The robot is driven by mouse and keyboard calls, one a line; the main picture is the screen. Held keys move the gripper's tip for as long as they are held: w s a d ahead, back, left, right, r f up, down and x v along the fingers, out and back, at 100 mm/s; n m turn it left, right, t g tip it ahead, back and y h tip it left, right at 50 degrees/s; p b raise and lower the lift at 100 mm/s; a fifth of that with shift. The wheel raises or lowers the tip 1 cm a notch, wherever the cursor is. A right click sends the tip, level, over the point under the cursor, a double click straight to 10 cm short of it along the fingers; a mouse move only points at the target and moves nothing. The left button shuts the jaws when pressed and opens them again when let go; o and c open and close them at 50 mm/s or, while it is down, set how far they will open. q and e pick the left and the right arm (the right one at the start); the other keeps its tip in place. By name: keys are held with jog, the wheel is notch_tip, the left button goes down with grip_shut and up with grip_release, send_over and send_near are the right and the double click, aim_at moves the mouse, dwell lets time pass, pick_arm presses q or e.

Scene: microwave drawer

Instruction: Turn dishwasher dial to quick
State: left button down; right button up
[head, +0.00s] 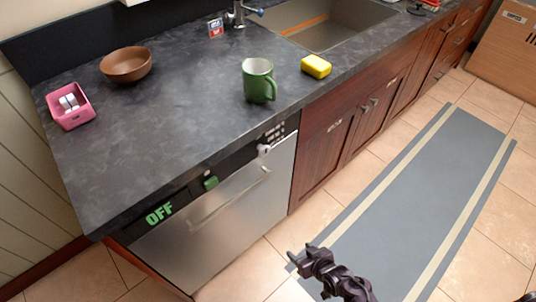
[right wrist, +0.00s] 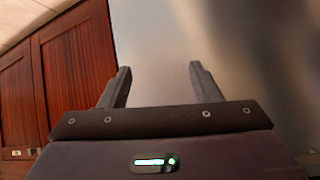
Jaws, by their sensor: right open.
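The dishwasher (head: 240,215) has a silver door under the dark countertop, with a long horizontal handle. Its control strip shows a green OFF display (head: 159,213) at the left and a green knob or button (head: 210,182) near the middle. A round whitish dial (head: 264,149) is at the right end, below small markings too small to read. My right gripper (head: 294,258) is low in front of the door, over the floor, well apart from the dial. In the right wrist view its fingers (right wrist: 159,72) are spread and empty before a blurred silver surface. My left gripper is not in view.
The counter (head: 190,110) holds a green mug (head: 258,82), a yellow sponge (head: 316,66), a brown bowl (head: 126,65) and a pink holder (head: 69,106). Wooden cabinets (head: 325,150) adjoin the dishwasher at right. A grey striped mat (head: 420,190) lies on the open tiled floor.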

jog(key=w+a+r+n+t+y, duration=0.1)
jog(key=w+r+t+y, duration=0.1)
jog(key=w+r, duration=0.45)
jog(key=w+a+r+n+t+y, duration=0.1)
jog(key=w+a+r+t, duration=0.15)
jog(key=r, duration=0.75)
jog(key=n+t+y, duration=0.1)
jog(key=n+y, duration=0.1)
jog(key=y, duration=0.1)
send_near(266, 153)
jog(key=w, duration=0.1)
jog(key=x, duration=0.8)
jog(key=shift+s+a, duration=0.1)
jog(key=shift+a, duration=0.25)
jog(key=c, duration=1)
